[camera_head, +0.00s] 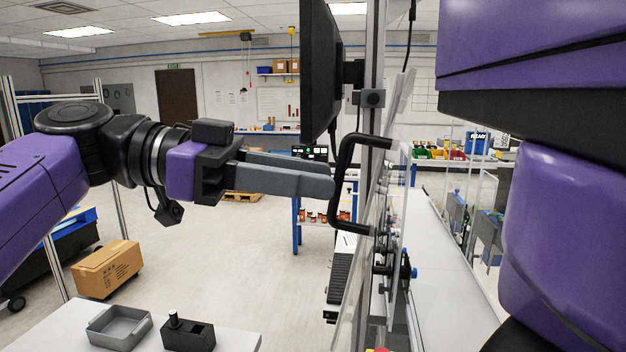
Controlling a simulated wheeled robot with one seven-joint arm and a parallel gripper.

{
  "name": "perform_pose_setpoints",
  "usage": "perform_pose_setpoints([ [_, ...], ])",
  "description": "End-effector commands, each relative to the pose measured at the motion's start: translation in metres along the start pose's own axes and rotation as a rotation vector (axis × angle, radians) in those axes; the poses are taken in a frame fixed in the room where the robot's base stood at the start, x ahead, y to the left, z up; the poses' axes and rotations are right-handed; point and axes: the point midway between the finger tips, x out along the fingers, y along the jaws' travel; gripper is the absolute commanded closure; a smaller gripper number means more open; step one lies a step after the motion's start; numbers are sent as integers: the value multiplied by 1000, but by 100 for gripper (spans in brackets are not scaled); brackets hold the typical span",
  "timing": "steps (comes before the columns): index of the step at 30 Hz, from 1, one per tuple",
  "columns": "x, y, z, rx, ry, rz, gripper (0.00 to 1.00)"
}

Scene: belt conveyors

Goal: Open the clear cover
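The clear cover (375,225) is seen almost edge-on right of centre, a thin transparent panel beside the conveyor. Its black bracket-shaped handle (346,180) sticks out to the left. My gripper (332,184) comes in from the left with its grey fingers level, their tips at the handle's upright bar. The near finger overlaps the far one, so the gap between them is not clear. I cannot tell whether the tips touch the handle or go around it. The cover appears upright against the frame.
A black monitor (320,70) hangs just above my fingers. A metal post (374,60) stands behind the handle. The conveyor (440,255) runs on the right. A table at bottom left holds a grey tray (119,329) and black block (188,335). A cardboard box (107,268) sits beyond.

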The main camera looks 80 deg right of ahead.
Motion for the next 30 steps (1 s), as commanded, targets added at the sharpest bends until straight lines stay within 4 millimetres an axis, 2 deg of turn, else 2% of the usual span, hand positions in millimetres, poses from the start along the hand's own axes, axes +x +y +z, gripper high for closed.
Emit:
perform_pose_setpoints([
  [6,-34,-1,2,1,0,-3,67],
  [13,-62,0,2,-1,-1,-2,67],
  [18,-69,0,1,-1,-1,-1,67],
  [30,-69,0,1,0,0,-1,67],
])
